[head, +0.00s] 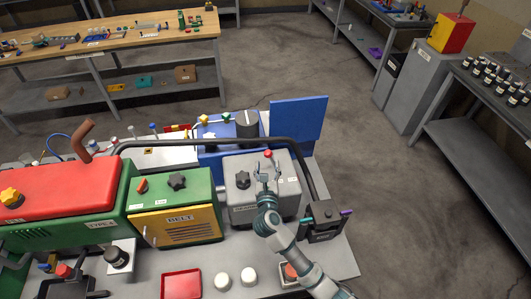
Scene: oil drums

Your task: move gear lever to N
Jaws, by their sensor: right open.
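The gear lever (268,153) has a red knob and stands on top of a grey gearbox (240,199) with white labels, near the middle of the bench. My right gripper (269,172) is open over the gearbox, its fingers pointing toward the lever. The red knob shows just beyond the fingertips, and the fingers hide the lower part of the lever. I cannot tell whether they touch it. The N marking cannot be made out. My left gripper is not in view.
A green box with a yellow belt panel (177,224) stands left of the gearbox. A black curved pipe (240,141) runs behind and down its right side. A blue machine (225,138) is behind. White caps (248,274) and a red tray (181,284) lie in front.

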